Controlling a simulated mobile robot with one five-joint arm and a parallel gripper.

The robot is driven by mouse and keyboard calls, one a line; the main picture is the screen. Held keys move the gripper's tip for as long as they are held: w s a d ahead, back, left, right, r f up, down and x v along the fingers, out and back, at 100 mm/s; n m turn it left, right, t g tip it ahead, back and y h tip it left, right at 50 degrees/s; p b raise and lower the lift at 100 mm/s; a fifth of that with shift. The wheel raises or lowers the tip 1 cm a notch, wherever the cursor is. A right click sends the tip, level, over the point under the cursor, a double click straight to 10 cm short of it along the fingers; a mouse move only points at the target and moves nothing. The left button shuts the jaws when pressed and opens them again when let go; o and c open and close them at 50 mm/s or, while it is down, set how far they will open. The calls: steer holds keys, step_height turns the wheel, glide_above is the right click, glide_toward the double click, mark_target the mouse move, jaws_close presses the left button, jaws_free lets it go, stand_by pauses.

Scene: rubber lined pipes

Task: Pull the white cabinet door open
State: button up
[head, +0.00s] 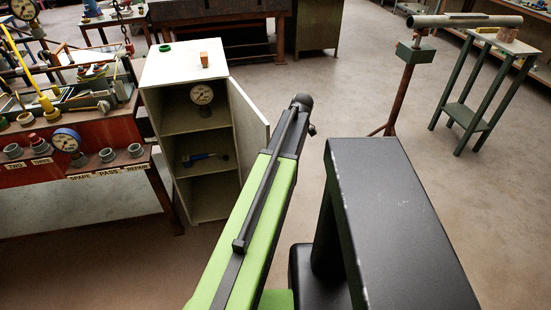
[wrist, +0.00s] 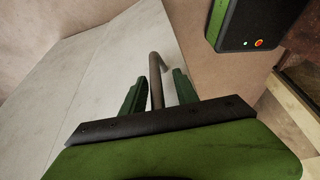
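The white cabinet (head: 160,95) stands left of centre in the head view. Its door (head: 246,125) stands swung outward on the right side, and the shelves inside show. In the wrist view a pale panel of the door (wrist: 130,65) fills the left, with a brown-grey bar handle (wrist: 155,70) on it. My gripper (wrist: 159,82) has its two dark green fingers on either side of the handle, with gaps showing between fingers and bar. It is open around the handle. In the head view my arm reaches towards the door, and the fingers are hidden.
A gauge (head: 202,94) and a blue-handled tool (head: 197,158) sit on the cabinet's shelves. A small wooden block (head: 204,59) and a green ring (head: 165,48) are on its top. A red workbench (head: 90,148) stands close left. A pipe stand (head: 398,95) is right; floor between is clear.

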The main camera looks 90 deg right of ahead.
steer(key=p+v, duration=1.5)
steer(key=v, duration=0.2)
steer(key=shift+a, duration=0.1)
